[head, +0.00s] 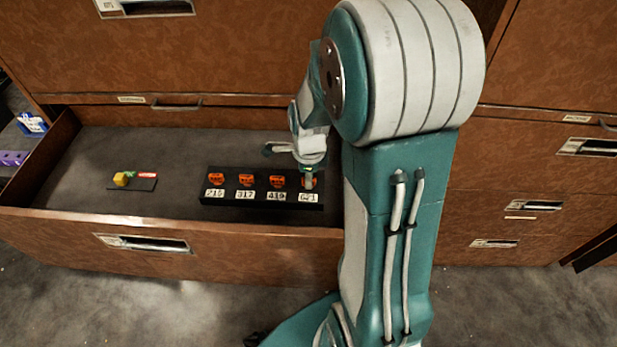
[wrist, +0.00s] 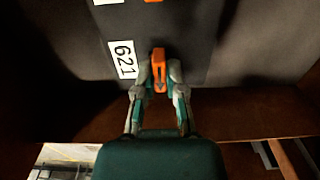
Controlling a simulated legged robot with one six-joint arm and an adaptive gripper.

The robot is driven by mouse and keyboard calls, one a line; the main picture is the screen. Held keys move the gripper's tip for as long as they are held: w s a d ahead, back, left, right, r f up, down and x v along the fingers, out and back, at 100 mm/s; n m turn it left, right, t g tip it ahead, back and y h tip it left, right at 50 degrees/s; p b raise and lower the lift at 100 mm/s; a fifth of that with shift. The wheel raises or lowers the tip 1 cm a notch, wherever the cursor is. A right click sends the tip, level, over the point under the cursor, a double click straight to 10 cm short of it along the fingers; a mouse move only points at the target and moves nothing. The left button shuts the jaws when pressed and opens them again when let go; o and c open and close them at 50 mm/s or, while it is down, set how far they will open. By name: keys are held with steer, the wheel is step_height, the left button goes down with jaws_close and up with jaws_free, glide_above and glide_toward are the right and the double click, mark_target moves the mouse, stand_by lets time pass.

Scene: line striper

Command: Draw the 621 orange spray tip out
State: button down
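The 621 orange spray tip (wrist: 158,69) sits at the right end of a black rack (head: 262,200) in the open drawer, by the white 621 label (wrist: 123,59). In the head view the tip (head: 305,182) is partly covered by my gripper (head: 308,178), which points down at it. In the wrist view my gripper (wrist: 159,76) has one finger on each side of the tip, close against it. The tip appears to be still at its place in the rack.
Orange tips labelled 215 (head: 215,179), 317 (head: 246,180) and 419 (head: 277,181) stand in a row to the left. A small dark plate (head: 145,185) with a yellow piece (head: 121,179) lies farther left. The drawer's front wall (head: 160,226) is close in front of the rack.

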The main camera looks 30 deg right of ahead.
steer(key=shift+r, duration=0.65)
stand_by(0.3)
steer(key=shift+r, duration=2.4)
